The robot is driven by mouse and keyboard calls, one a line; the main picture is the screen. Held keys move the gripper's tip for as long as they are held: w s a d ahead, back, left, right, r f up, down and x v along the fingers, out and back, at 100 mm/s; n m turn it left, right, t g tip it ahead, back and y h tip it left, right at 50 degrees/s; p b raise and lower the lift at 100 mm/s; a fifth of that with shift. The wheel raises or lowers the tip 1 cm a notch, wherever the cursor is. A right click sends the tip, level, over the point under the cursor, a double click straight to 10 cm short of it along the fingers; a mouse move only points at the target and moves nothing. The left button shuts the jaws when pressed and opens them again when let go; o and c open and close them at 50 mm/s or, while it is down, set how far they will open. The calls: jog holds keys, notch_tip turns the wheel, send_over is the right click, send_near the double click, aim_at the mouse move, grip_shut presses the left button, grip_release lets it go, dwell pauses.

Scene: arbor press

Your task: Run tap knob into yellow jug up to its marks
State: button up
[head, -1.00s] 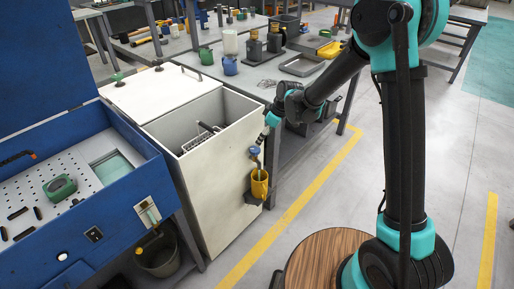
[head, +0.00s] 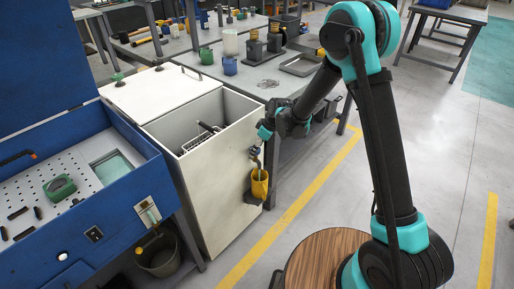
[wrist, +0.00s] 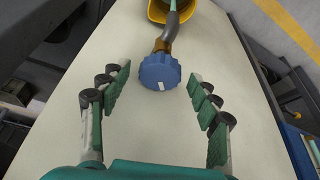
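The blue tap knob (head: 254,151) sits on the front of the white cabinet, above the yellow jug (head: 259,188). In the wrist view the blue round knob (wrist: 160,72) has a white mark on its face, and a brass and grey spout runs from it to the yellow jug (wrist: 158,14), cut by the top edge. My gripper (wrist: 159,77) is open, with its two fingers on either side of the knob in the picture and no visible contact. In the head view my gripper (head: 265,133) is just above the knob. The jug's marks and water level cannot be made out.
The jug stands on a small dark shelf on the white cabinet (head: 215,205). A blue parts washer (head: 100,240) stands left, with a dark bucket (head: 158,262) below. A grey bench (head: 235,82) with pots and trays lies behind.

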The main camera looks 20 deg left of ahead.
jog(key=c, duration=1)
jog(key=shift+o, duration=0.2)
jog(key=shift+s+m+t+h, duration=0.15)
jog(key=shift+m+t, duration=0.2)
jog(key=shift+m, duration=0.6)
jog(key=shift+m+t+h, duration=0.15)
jog(key=shift+m+t, duration=0.2)
jog(key=shift+m, duration=0.6)
jog(key=o, duration=1.2)
jog(key=shift+c, duration=0.2)
jog(key=v, duration=1.2)
